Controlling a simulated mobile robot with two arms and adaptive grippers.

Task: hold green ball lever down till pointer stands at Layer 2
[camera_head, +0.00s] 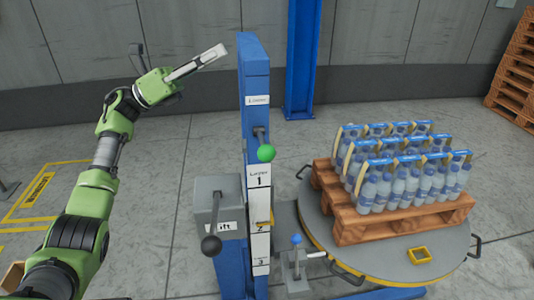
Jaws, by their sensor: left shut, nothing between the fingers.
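The green ball lever (266,153) sticks out from the blue post (256,65), its ball just above the scale. The white scale (259,202) runs down the post with "Layer 1" at the top, then 2 and 3 below. A small yellow piece shows beside the 2 mark; I cannot tell whether it is the pointer. My left gripper (217,52) is shut and empty, up and to the left of the ball, beside the post's upper part and apart from the lever. My right gripper is out of view.
A grey box with a black ball lever (211,245) stands left of the scale. A blue ball lever (296,240) stands right of it. A round turntable (375,255) bears a wooden pallet (365,227) with several bottle packs (408,180).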

